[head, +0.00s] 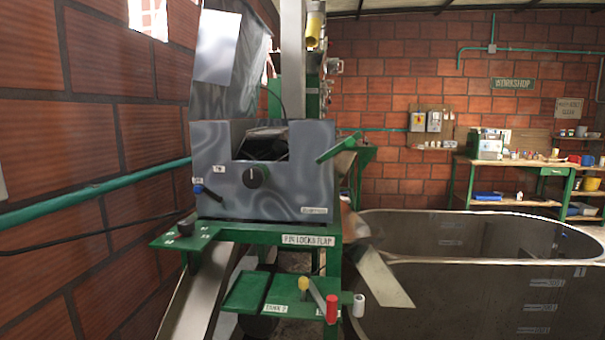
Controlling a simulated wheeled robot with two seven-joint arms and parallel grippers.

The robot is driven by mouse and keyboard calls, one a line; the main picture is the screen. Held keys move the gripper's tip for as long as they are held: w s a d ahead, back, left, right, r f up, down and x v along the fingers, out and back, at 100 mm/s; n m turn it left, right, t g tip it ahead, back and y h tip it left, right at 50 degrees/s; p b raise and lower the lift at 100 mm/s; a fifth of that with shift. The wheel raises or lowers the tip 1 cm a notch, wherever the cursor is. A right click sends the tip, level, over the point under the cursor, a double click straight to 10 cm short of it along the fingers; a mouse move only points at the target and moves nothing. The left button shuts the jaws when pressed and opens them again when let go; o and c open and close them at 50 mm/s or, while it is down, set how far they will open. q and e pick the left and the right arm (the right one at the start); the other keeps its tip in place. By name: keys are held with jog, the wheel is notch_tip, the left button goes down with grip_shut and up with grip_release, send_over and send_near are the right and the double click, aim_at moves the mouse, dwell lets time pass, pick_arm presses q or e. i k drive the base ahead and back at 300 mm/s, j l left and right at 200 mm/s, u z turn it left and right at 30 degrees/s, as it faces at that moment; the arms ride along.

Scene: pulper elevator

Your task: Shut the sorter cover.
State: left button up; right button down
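The sorter (290,195) is a grey metal box on a green stand, left of the middle in the head view. Its top front has a notch, and a dark interior shows through it. A grey metal panel (238,80) stands raised and tilted above the box at its back left; it looks like the cover, standing open, but I cannot tell for sure. A paler flat sheet (217,46) shows at the panel's upper left. Neither of my grippers is in view.
A green lever (338,146) sticks out at the box's right. A dark knob (257,176) is on its front. Below is a green ledge labelled "PIN LOCKS FLAP" (308,240), with red and yellow handles lower down. A large tank (480,290) fills the right; a brick wall is close at left.

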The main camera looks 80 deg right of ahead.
aim_at(232, 47)
jog(key=z, duration=2.3)
jog(key=i+z, duration=0.1)
jog(key=i, duration=0.5)
